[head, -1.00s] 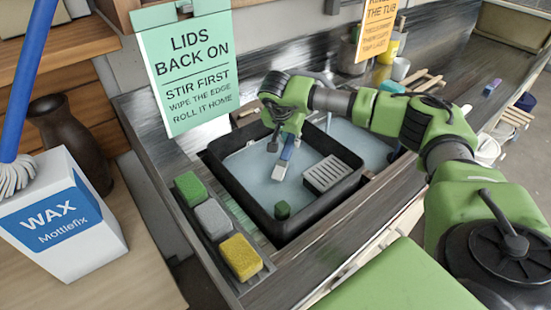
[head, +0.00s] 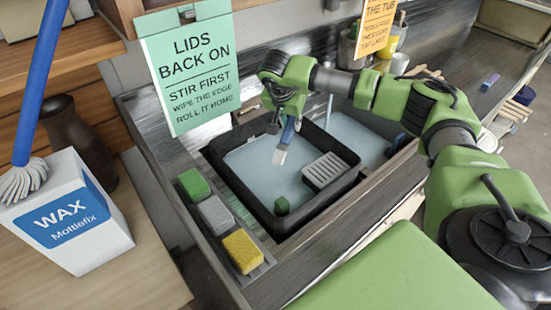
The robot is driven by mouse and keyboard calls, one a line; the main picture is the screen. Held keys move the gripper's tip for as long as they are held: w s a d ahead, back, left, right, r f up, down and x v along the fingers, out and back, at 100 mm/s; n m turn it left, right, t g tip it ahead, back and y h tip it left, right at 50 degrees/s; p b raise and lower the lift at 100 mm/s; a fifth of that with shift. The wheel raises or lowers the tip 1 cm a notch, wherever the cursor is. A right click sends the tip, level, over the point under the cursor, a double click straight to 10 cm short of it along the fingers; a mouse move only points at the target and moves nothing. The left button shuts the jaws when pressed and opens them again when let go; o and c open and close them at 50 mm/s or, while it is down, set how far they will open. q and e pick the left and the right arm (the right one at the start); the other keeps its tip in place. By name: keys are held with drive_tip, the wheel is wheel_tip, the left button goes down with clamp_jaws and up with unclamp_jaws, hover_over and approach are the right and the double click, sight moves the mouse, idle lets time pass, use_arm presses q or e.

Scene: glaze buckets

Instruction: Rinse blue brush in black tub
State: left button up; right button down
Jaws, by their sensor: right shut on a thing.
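The black tub (head: 268,222) sits in the sink and holds pale grey-blue water. My right gripper (head: 285,120) is over the tub's far part, shut on the blue brush (head: 289,130). The brush points down and left, with its pale bristle end (head: 280,156) low over the water. I cannot tell whether the bristles touch the water. My left gripper is out of view.
Green (head: 194,186), grey (head: 215,215) and yellow (head: 242,251) sponges lie along the sink's left edge. A green sign (head: 188,70) hangs at the tub's far left. A wax box (head: 75,220) with a blue-handled mop stands on the left counter.

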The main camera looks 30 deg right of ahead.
idle(0.4)
wheel_tip(320, 180, up, 8)
drive_tip(key=p, duration=0.5)
drive_tip(key=shift+f, duration=0.15)
drive_tip(key=shift+f, duration=0.1)
